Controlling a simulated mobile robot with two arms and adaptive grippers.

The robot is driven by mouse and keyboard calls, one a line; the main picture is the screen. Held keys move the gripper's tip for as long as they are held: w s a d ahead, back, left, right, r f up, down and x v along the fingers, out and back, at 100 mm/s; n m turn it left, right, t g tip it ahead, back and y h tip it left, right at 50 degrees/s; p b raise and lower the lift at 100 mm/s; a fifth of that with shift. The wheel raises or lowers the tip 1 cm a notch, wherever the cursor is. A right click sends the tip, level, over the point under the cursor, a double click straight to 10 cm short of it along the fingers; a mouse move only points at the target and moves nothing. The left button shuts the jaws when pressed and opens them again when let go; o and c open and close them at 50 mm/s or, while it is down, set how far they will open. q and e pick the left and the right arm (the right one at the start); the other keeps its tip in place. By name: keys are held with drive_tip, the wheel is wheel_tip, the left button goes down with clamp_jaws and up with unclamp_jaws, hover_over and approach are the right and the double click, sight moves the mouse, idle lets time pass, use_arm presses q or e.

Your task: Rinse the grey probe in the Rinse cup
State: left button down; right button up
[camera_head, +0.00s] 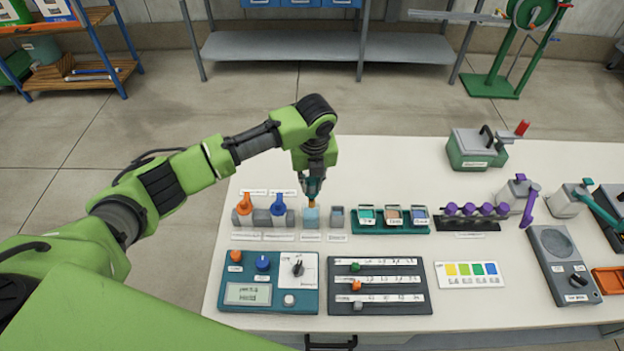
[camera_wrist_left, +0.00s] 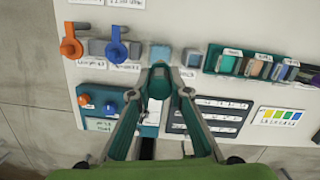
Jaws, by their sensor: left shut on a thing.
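My left gripper (camera_head: 312,192) points straight down over a light blue cup (camera_head: 311,218) in the row on the table. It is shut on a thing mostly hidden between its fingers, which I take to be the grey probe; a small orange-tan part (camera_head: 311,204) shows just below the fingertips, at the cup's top. Whether it is inside the cup I cannot tell. The cup's label is too small to read. My right gripper is out of view.
An orange-handled valve (camera_head: 243,205) and a blue-handled one (camera_head: 278,206) stand close left of the cup. A small grey holder (camera_head: 337,216) and a teal tray (camera_head: 375,228) are to its right. A control box (camera_head: 268,301) and slider panel (camera_head: 377,307) lie in front.

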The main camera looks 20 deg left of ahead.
sight(311, 200)
use_arm(q)
drive_tip(key=shift+w+a+f+m, duration=0.25)
drive_tip(key=shift+f+m, duration=0.1)
drive_tip(key=shift+m, duration=0.55)
wheel_tip(311, 200, down, 2)
drive_tip(key=shift+f+b, duration=0.25)
drive_tip(key=shift+b, duration=0.9)
drive_tip(key=shift+f+b, duration=1.4)
drive_tip(key=shift+f, duration=1.35)
drive_tip(key=shift+r, duration=0.1)
drive_tip(key=shift+r+p, duration=0.75)
drive_tip(key=shift+p, duration=0.25)
drive_tip(key=shift+f, duration=0.15)
drive_tip(key=shift+f+b, duration=0.45)
drive_tip(key=shift+f, duration=0.25)
